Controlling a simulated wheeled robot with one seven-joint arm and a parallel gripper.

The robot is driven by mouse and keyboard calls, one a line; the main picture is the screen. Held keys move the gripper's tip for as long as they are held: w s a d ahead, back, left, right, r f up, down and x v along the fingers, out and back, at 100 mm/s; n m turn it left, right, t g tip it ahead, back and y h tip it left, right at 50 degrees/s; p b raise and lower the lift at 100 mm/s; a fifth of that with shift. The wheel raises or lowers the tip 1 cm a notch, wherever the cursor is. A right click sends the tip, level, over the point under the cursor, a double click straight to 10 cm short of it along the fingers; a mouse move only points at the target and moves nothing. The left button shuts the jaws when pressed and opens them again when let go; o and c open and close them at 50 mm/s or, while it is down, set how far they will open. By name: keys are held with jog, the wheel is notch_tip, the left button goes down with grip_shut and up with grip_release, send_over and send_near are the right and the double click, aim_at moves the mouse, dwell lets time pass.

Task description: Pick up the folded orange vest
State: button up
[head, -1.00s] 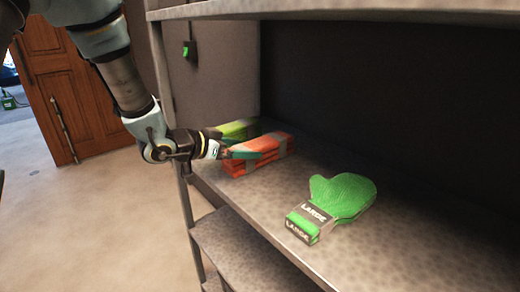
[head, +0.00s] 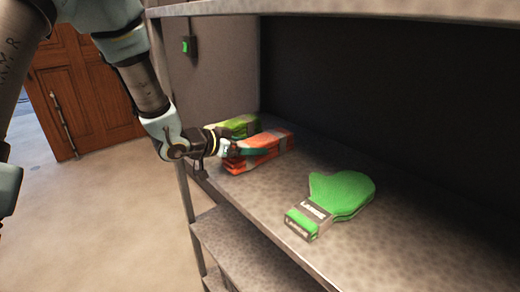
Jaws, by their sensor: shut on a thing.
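The folded orange vest (head: 268,150) lies on the metal shelf (head: 300,185), a flat stack with a pale band near its right end. My gripper (head: 240,150) reaches in from the left and is shut on the vest's near left part. The vest looks to be at shelf level; I cannot tell whether it is clear of the surface. The far finger is partly hidden.
A folded yellow-green vest (head: 238,126) lies right behind the orange one. A lower shelf (head: 225,240) and an upper shelf (head: 350,8) bound the space. A post stands beside my arm.

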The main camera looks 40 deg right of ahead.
jog(key=c, duration=0.4)
jog(key=shift+c, duration=0.2)
jog(key=shift+r, duration=0.1)
